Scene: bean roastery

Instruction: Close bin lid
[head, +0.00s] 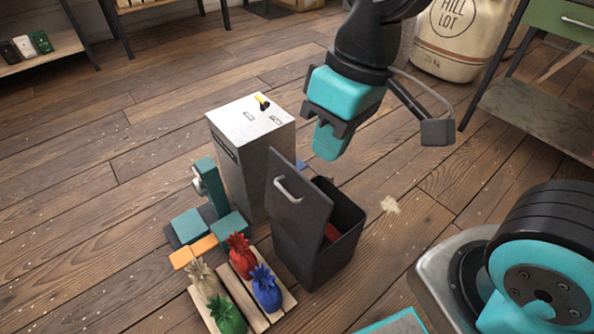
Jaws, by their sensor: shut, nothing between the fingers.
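The dark grey bin (345,255) stands on the wooden floor, right of the crate of small sacks. Its lid (300,213) is open and stands steeply up along the bin's left side, with a pale handle (288,190) on its face. Part of a red thing (331,233) shows inside the bin, mostly hidden by the lid. My gripper (328,148) points down above and behind the bin, with its teal fingers together and empty. It looks apart from the lid.
A grey cabinet (238,160) with a yellow-and-black item on its white top stands behind the lid. A wooden crate (255,312) with red, blue, green and tan sacks stands front left. A teal-and-orange device (207,190) is near the cabinet. Floor right of the bin is clear.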

